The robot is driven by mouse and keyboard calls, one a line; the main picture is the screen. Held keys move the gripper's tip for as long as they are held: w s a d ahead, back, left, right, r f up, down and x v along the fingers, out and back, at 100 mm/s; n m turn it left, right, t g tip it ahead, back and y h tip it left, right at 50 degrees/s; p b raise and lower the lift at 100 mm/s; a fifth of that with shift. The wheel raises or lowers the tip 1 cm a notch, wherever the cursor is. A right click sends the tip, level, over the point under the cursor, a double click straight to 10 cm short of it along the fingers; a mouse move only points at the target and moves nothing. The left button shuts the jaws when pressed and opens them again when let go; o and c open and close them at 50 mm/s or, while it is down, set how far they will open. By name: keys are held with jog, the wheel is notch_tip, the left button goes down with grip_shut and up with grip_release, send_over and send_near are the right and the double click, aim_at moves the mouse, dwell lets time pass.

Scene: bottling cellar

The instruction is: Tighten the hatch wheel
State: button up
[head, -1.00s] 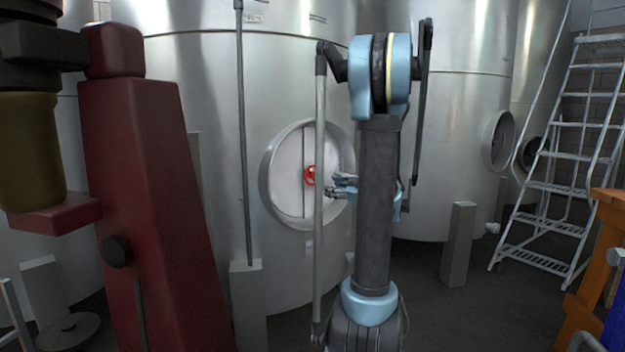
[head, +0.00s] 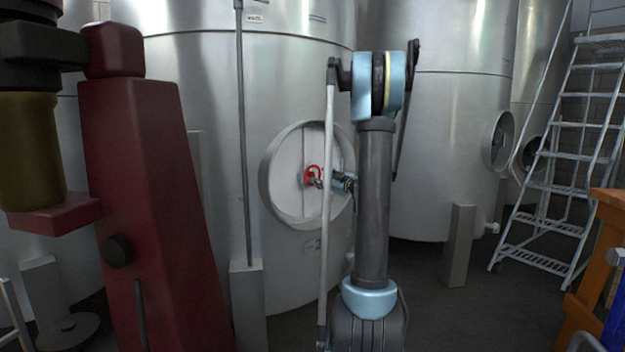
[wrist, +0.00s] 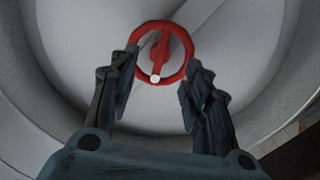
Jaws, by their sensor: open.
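The red hatch wheel (head: 312,176) sits at the middle of a round hatch (head: 289,150) on the steel tank. In the wrist view the hatch wheel (wrist: 163,38) shows as a red ring with one bar across it and a pale knob at the bar's lower end. My gripper (head: 322,182) is in front of the wheel, and in the head view it overlaps the wheel's right side. In the wrist view my gripper (wrist: 156,85) is open, with a finger at each side of the wheel's lower part. I cannot tell whether the fingers touch the rim.
A dark red machine (head: 150,200) stands at the left. A grey post (head: 248,300) with a thin upright pipe stands before the tank, left of the hatch. A metal stair ladder (head: 560,150) and an orange bench (head: 605,230) are at the right.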

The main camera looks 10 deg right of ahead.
aim_at(313, 175)
jog(key=x, duration=0.7)
grip_shut()
